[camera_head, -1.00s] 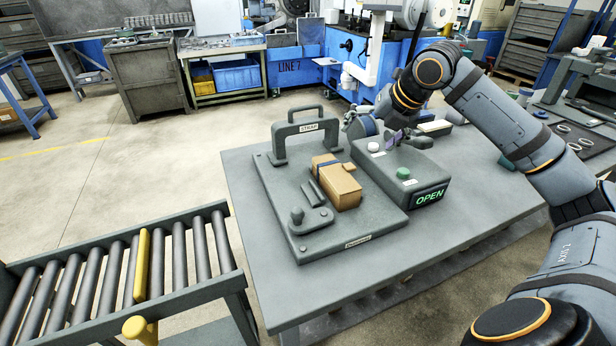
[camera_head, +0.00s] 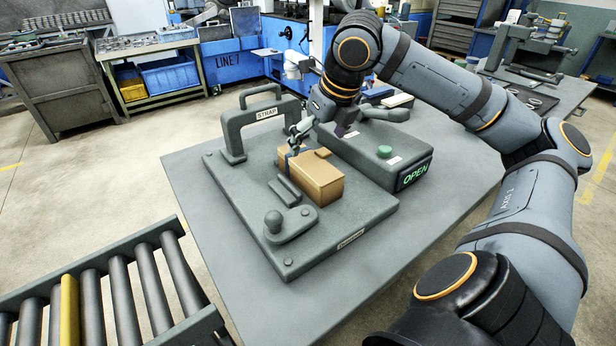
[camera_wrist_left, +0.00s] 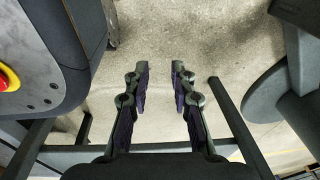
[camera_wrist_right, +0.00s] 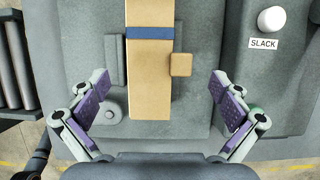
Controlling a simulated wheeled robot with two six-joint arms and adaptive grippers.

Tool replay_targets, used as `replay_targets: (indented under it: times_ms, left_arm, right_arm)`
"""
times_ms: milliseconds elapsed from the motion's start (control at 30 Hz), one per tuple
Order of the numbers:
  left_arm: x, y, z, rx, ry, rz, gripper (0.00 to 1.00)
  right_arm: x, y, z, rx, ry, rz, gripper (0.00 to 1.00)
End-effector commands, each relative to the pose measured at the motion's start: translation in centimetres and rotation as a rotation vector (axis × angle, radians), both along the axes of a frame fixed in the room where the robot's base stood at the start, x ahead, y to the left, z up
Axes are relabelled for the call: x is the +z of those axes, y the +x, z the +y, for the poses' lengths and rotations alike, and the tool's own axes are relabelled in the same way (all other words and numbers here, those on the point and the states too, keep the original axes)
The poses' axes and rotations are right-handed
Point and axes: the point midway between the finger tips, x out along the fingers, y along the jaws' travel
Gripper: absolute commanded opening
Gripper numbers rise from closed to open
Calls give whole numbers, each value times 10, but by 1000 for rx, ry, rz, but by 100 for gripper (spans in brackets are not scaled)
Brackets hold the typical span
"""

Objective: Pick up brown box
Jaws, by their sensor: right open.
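The brown box (camera_head: 315,178) lies on the grey strapping plate (camera_head: 345,226) on the table. In the right wrist view the box (camera_wrist_right: 150,75) has a blue strap (camera_wrist_right: 150,32) across it and a small brown block (camera_wrist_right: 181,65) at its right side. My right gripper (camera_head: 318,136) is over the plate at the box's far end, partly hidden by its own arm. In the right wrist view my right gripper (camera_wrist_right: 164,105) is open, its fingers spread wide on either side of the box's line and apart from it. My left gripper (camera_wrist_left: 161,80) is open and empty above the floor.
A grey control box (camera_head: 365,150) with a green button and an OPEN sign stands right of the brown box. A STRAP arch (camera_head: 262,118) rises at the plate's back. A knobbed lever (camera_head: 274,222) is in front. A roller conveyor (camera_head: 125,290) stands at left.

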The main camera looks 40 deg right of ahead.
Motion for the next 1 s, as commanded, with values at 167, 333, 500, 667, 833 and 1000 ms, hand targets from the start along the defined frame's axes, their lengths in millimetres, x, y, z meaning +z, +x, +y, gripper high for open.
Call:
replay_targets:
  times_ms: [167, 333, 500, 667, 833, 1000]
  left_arm:
    - [-1, 30, -1, -1, 0, -17, 25]
    - [5, 33, -2, -1, 0, -14, 25]
    - [6, 33, -2, -1, -1, -14, 25]
    - [5, 33, -2, -1, 0, -14, 25]
    - [5, 33, -2, -1, 0, -14, 25]
    - [5, 33, -2, -1, 0, -14, 25]
  right_arm:
    - [-35, 6, 0, -1, 1, 3, 100]
    - [-48, 14, -1, -1, 2, 2, 100]
    - [-48, 15, -1, -1, 0, 0, 100]
    - [-48, 15, -1, -1, 0, 0, 86]
    - [-48, 15, -1, -1, 0, 0, 63]
    - [-48, 15, -1, -1, 0, -1, 50]
